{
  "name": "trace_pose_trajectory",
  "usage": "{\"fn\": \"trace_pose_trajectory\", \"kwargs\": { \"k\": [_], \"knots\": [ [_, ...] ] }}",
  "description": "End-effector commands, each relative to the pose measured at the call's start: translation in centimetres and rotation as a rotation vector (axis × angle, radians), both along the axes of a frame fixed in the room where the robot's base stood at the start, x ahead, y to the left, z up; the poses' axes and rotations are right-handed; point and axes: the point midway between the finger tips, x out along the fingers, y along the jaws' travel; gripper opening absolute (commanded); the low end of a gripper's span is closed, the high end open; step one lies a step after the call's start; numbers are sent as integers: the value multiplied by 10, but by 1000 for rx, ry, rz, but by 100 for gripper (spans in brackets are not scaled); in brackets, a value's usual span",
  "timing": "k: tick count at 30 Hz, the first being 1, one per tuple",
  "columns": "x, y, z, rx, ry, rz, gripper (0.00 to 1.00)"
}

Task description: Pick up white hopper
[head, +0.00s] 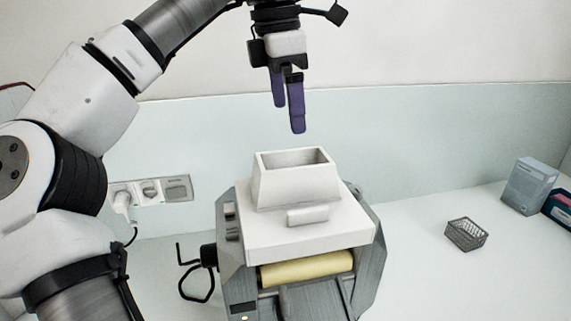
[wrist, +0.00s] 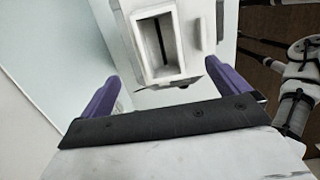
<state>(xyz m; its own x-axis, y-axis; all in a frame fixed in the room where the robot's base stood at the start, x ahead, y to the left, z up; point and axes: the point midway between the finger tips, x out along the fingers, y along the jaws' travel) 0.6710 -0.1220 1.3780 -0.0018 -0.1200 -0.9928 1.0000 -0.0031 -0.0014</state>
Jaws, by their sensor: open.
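The white hopper (head: 290,190) is a rectangular, open-topped funnel on a broad white base, set on top of the grey mill (head: 370,265). A small white block-like handle sits on the front of its base. In the wrist view the hopper (wrist: 150,74) shows at upper centre, with its opening facing the camera. My gripper (head: 288,112) is above the hopper with a clear gap, its purple fingers pointing down. In the wrist view its two fingers (wrist: 168,95) stand wide apart with nothing between them. The hopper's underside is hidden.
A cream roller (head: 306,269) shows below the hopper base. A black crank handle (head: 195,270) juts out at the mill's left. A wall socket with a plug (head: 122,200) is behind. A small wire basket (head: 466,234) and boxes (head: 528,186) stand at right, with clear counter between.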

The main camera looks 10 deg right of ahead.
Motion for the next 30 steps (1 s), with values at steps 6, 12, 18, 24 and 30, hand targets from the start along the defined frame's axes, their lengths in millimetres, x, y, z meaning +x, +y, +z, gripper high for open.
{"fn": "trace_pose_trajectory", "kwargs": {
  "k": [6,12,18,24,30],
  "knots": [
    [0,-3,-27,-1,3,-4,100],
    [-1,-7,-59,-3,3,-5,100],
    [-1,-10,-81,-2,2,-2,100],
    [-1,-11,-89,-1,2,-2,100],
    [-3,-12,-108,-2,4,-3,100]
  ]
}}
